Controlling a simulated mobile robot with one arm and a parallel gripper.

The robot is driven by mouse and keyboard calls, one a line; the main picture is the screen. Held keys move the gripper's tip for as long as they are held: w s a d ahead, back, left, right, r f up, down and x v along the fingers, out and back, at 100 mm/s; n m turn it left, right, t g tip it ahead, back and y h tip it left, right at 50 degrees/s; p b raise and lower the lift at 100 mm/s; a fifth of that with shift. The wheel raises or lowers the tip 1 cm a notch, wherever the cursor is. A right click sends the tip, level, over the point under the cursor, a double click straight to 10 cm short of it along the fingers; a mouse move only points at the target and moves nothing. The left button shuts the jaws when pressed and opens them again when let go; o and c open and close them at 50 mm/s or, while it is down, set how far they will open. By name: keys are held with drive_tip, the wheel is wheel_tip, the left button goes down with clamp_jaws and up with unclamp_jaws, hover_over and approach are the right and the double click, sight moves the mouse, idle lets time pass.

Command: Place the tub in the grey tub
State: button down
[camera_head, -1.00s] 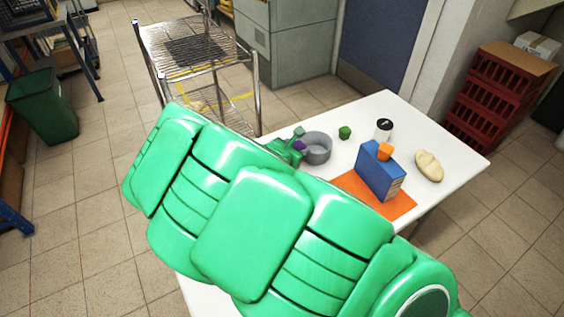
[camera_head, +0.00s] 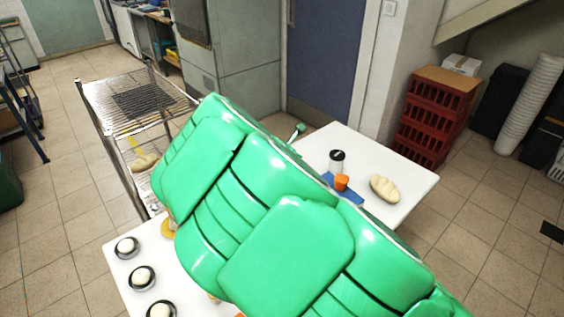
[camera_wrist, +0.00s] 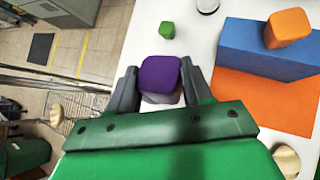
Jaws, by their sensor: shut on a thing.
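In the wrist view, a purple block-like thing (camera_wrist: 160,74) with rounded edges sits between the two fingers of my gripper (camera_wrist: 158,72), which is shut on it. A small patch of grey (camera_wrist: 161,98) shows just below the purple thing between the fingers. It may be the grey tub, but I cannot tell whether the purple thing is in it or above it. In the head view my green arm covers the gripper, the purple thing and the grey tub.
A blue box (camera_wrist: 262,50) with an orange block (camera_wrist: 287,27) on top stands on an orange mat (camera_wrist: 262,100). A small green block (camera_wrist: 167,30), a black-lidded jar (camera_head: 336,161) and a bread-like loaf (camera_head: 385,188) are on the white table (camera_head: 402,166). A wire rack (camera_head: 118,150) stands at left.

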drive_tip(key=shift+w+d+r+m+g+y, duration=0.45)
drive_tip(key=shift+w+d+r+g+y, duration=0.45)
drive_tip(key=shift+w+d+r, duration=1.95)
drive_tip(key=shift+w+d+r+m+g+y, duration=0.55)
drive_tip(key=shift+w+d+r+g, duration=0.65)
drive_tip(key=shift+w+d, duration=1.8)
drive_tip(key=a+f+m+g+y, duration=0.1)
drive_tip(key=a+f+g+y, duration=0.2)
drive_tip(key=a+f, duration=0.55)
drive_tip(key=s+a+f+g+y, duration=0.3)
drive_tip(key=a+f, duration=0.3)
drive_tip(key=a, duration=0.2)
drive_tip(key=shift+m+h, duration=0.25)
drive_tip(key=shift+m, duration=0.15)
drive_tip(key=shift+s+d+f, duration=0.1)
drive_tip(key=shift+d+f, duration=0.05)
drive_tip(key=shift+f, duration=2.55)
drive_tip(key=shift+d+f, duration=0.15)
drive_tip(key=shift+f, duration=2.55)
